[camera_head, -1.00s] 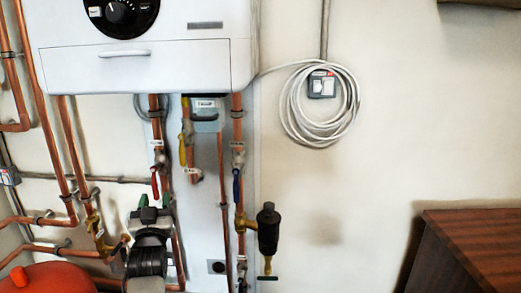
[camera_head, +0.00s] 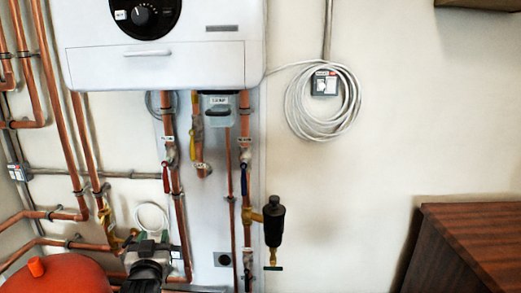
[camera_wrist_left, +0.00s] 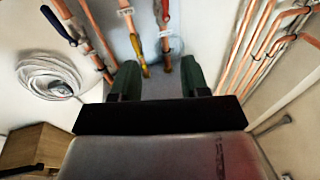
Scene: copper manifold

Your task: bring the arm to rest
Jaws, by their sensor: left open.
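My left gripper (camera_head: 155,238) shows at the bottom of the head view, below the boiler, with its grey and black wrist beneath it. In the left wrist view its two green fingers (camera_wrist_left: 160,75) stand wide apart with nothing between them. Beyond the fingers are copper pipes with a yellow lever (camera_wrist_left: 137,44), a red lever (camera_wrist_left: 165,10) and a blue lever (camera_wrist_left: 58,24). The fingers look apart from these. My right gripper is not in view.
The white boiler (camera_head: 160,64) hangs above. Copper pipes (camera_head: 62,100) run on the left, with a red vessel (camera_head: 60,275) below. A black fitting (camera_head: 274,222) stands out right of the gripper. A brown cabinet (camera_head: 470,235) is at the right; bare wall lies between.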

